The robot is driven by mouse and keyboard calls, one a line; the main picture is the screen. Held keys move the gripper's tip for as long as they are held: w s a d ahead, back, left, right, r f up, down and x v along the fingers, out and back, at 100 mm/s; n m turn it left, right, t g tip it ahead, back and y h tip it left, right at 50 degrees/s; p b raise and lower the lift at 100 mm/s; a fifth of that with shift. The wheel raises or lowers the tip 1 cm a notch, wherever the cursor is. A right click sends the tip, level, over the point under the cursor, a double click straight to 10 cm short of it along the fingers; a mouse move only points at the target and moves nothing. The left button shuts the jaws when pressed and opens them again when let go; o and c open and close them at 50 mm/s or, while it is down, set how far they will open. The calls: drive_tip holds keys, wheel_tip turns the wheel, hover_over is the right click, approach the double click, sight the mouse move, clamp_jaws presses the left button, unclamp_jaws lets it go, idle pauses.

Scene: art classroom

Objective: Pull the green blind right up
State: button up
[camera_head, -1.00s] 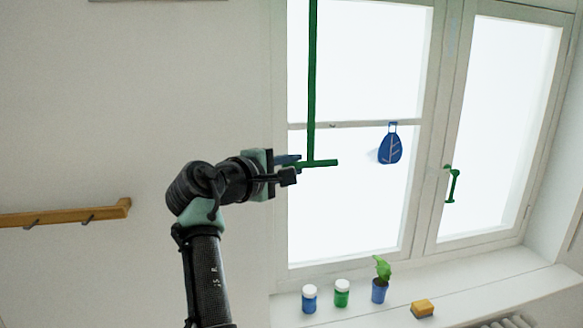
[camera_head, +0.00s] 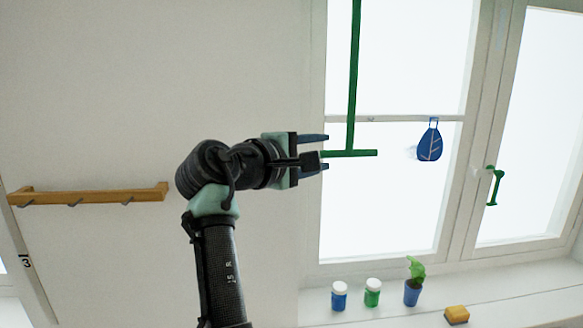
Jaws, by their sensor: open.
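A thin green vertical bar (camera_head: 354,75) hangs down in front of the left window pane and ends in a short green crossbar (camera_head: 358,153), like an upside-down T. No wider green blind cloth shows; anything above is out of frame. My gripper (camera_head: 323,152) is open at the left end of the crossbar, its fingers pointing right. The left end of the crossbar lies near or between the fingertips; I cannot tell whether they touch it.
A wooden hook rail (camera_head: 90,194) is on the left wall.

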drive_tip(key=b+v, duration=0.3)
drive_tip(key=v, duration=0.6)
drive_tip(key=shift+b, duration=0.35)
drive_tip(key=shift+r, duration=0.1)
